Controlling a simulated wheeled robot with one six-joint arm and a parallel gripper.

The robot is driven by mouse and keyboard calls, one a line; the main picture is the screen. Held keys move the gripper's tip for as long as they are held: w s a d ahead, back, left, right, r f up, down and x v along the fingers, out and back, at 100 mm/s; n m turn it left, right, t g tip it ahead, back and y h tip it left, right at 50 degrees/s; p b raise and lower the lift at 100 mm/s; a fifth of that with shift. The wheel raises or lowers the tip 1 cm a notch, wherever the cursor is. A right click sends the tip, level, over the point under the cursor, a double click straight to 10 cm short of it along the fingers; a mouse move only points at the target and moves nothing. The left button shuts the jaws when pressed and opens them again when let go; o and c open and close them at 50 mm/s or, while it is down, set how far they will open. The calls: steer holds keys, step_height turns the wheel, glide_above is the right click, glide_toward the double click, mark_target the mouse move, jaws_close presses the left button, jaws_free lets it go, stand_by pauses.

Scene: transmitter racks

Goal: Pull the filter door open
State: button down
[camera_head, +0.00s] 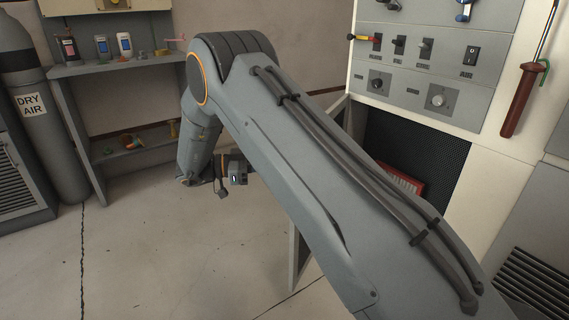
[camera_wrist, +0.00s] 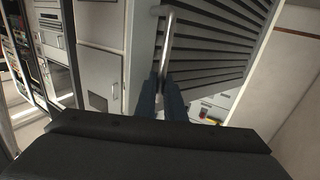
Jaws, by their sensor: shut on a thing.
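The filter door (camera_wrist: 222,48) is a grey louvred panel with a metal bar handle (camera_wrist: 167,42) in the wrist view. My gripper (camera_wrist: 161,98) has its dark blue fingers shut on the lower part of the handle. In the head view the door (camera_head: 294,250) stands swung out from the cream cabinet, mostly hidden behind my arm. The opening behind it shows dark mesh (camera_head: 440,155) and a red filter (camera_head: 408,180) low inside. My fingers and the handle are hidden in the head view.
A control panel (camera_head: 420,75) with switches and knobs is above the opening. A red-handled tool (camera_head: 518,100) hangs at the right. A grey shelf (camera_head: 125,62) with small items and a DRY AIR cylinder (camera_head: 45,130) stand at the left. The floor (camera_head: 160,250) at left is clear.

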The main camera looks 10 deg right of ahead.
steer(key=c, duration=2.1)
jaws_free()
steer(key=shift+w, duration=0.1)
steer(key=shift+w+a, duration=0.2)
steer(key=shift+a, duration=1.75)
steer(key=shift+w+a, duration=0.15)
steer(key=shift+a, duration=1.8)
